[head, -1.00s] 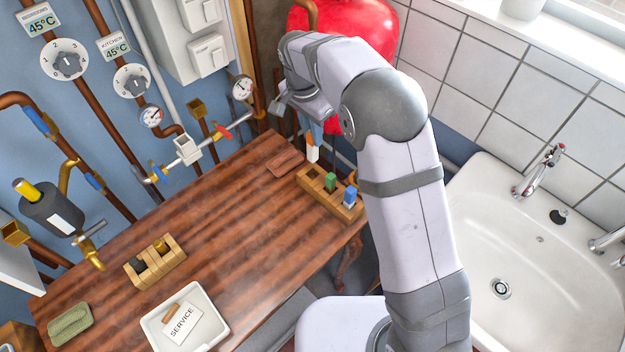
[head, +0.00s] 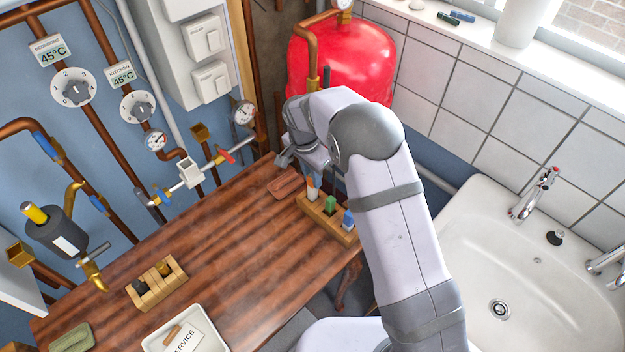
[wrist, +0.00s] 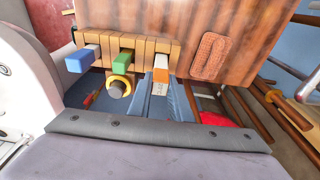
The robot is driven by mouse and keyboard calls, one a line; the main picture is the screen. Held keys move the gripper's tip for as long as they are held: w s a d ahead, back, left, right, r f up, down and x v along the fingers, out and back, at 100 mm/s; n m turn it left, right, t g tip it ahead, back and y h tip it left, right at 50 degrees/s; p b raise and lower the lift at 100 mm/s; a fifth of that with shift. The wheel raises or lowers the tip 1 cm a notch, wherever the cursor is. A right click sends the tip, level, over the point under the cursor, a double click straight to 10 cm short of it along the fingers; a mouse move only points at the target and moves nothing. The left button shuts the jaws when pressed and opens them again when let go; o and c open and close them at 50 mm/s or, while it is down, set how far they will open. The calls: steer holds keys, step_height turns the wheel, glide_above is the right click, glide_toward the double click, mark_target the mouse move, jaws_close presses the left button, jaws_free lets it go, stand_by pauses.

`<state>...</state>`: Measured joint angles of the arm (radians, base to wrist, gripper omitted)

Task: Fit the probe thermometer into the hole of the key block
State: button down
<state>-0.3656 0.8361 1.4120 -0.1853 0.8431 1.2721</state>
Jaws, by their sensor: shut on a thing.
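The key block (head: 341,233) is a wooden block with a row of slots near the table's far right edge; it also shows in the wrist view (wrist: 133,48). A green piece (head: 330,204) and a blue piece (head: 348,219) stand in it. The probe thermometer appears to be the white and orange piece (wrist: 161,75). My gripper (wrist: 161,90) is shut on it, with a blue-grey finger on either side. It is at the block's left end in the head view (head: 313,187). Its lower tip is hidden, so I cannot tell whether it is inside the hole.
A reddish-brown flat pad (head: 283,187) lies beside the block. A second wooden block (head: 158,284) and a white tray (head: 205,318) stand nearer on the table. Pipes run along the wall behind, with a red tank (head: 345,60) at the back. The table's middle is clear.

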steer(key=shift+f, duration=1.2)
steer(key=shift+f, duration=0.15)
steer(key=c, duration=1.6)
jaws_free()
steer(key=r, duration=0.4)
steer(key=s+a+r+b, duration=0.1)
steer(key=r, duration=0.3)
steer(key=r+b, duration=0.1)
steer(key=r, duration=0.3)
steer(key=shift+s+a+r, duration=0.1)
steer(key=shift+s+a, duration=0.05)
steer(key=shift+a, duration=0.05)
steer(key=shift+d, duration=0.1)
